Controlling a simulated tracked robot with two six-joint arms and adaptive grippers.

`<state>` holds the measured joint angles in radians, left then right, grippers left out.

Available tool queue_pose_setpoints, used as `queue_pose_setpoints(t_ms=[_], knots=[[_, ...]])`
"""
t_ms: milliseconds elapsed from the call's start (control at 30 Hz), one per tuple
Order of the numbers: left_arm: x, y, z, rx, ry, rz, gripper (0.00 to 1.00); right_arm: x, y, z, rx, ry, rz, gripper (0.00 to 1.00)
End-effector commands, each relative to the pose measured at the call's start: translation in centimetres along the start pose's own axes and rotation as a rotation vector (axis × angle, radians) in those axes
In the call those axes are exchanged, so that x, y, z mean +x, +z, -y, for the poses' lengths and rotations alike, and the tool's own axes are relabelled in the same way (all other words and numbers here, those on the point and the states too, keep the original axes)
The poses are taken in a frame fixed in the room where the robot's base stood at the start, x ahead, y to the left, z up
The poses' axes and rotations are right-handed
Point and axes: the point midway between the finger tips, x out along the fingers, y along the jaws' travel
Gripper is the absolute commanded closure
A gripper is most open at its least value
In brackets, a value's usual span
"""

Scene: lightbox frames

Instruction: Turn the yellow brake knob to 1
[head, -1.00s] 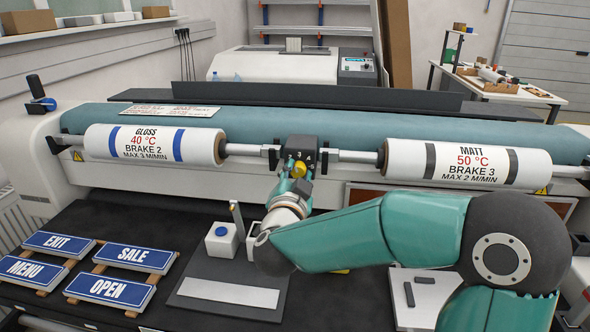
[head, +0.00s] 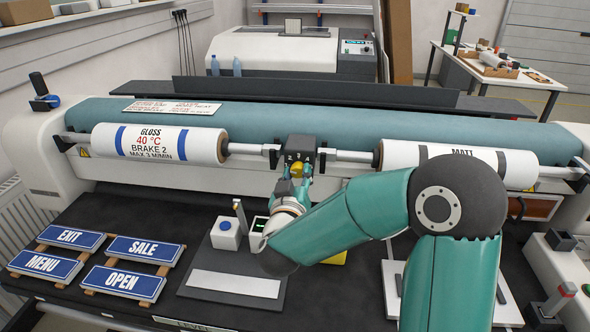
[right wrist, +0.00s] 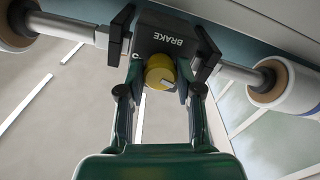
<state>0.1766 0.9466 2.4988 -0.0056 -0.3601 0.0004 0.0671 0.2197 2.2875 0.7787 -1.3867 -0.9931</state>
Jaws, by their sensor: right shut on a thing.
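The yellow brake knob (head: 297,170) sits on the front of a black block (head: 300,150) on the shaft between two film rolls. It also shows in the right wrist view (right wrist: 159,72), with a pale mark on its face below the word BRAKE. My right gripper (head: 296,181) is at the knob, its fingers on both sides of it, shut on it; the right wrist view shows the fingers too (right wrist: 158,88). The number the knob points to cannot be read. My left gripper is not in view.
The GLOSS roll (head: 160,144) reads BRAKE 2. The MATT roll (head: 500,164) is partly hidden behind my right arm. Signs (head: 144,249) lie at the left of the black table; a white box with a blue button (head: 226,233) stands near my right forearm.

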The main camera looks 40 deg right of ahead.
Motion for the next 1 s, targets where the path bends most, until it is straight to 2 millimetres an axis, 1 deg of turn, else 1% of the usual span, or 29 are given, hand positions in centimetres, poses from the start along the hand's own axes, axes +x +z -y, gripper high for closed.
queue_pose_setpoints(t_ms=[33,100,400,600,1000], knots=[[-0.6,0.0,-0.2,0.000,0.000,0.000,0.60,0.1,-0.2,-0.2,-0.038,0.004,0.003,1.00],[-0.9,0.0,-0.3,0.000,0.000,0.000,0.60,0.1,-0.2,-0.2,-0.089,0.004,0.003,1.00],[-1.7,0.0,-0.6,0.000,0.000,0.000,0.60,0.1,-0.1,-0.1,-0.240,0.004,0.001,1.00],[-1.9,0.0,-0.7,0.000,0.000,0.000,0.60,0.1,-0.1,-0.1,-0.278,0.004,0.000,1.00],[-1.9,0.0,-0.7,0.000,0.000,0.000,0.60,0.1,-0.1,-0.1,-0.284,0.003,-0.001,1.00]])
